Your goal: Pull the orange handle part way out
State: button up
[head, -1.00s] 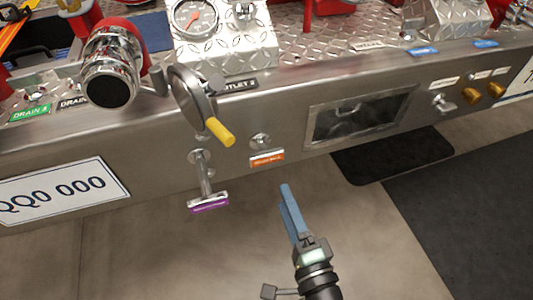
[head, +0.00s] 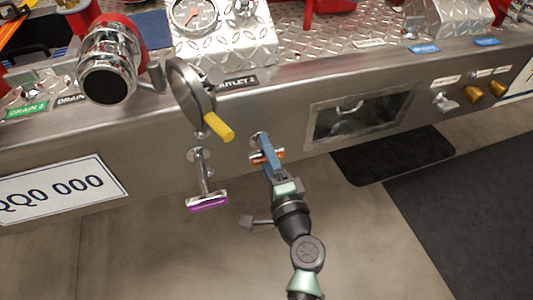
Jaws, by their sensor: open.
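The orange handle (head: 279,154) is a short T-shaped pull on the steel bumper panel, right of the purple handle (head: 208,204). My gripper (head: 267,151), with blue fingers, is at the orange handle and covers its middle; orange ends show on both sides of the fingers. The jaws are open, and whether they touch the handle cannot be told. The handle sits close to the panel, while the purple handle stands out from it on a longer rod.
A wheel with a yellow grip (head: 218,127) juts out above and left of my gripper. A framed recess (head: 358,115) lies to the right, then brass knobs (head: 472,91). A number plate (head: 60,188) is at left.

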grip_shut()
dwell(1.4)
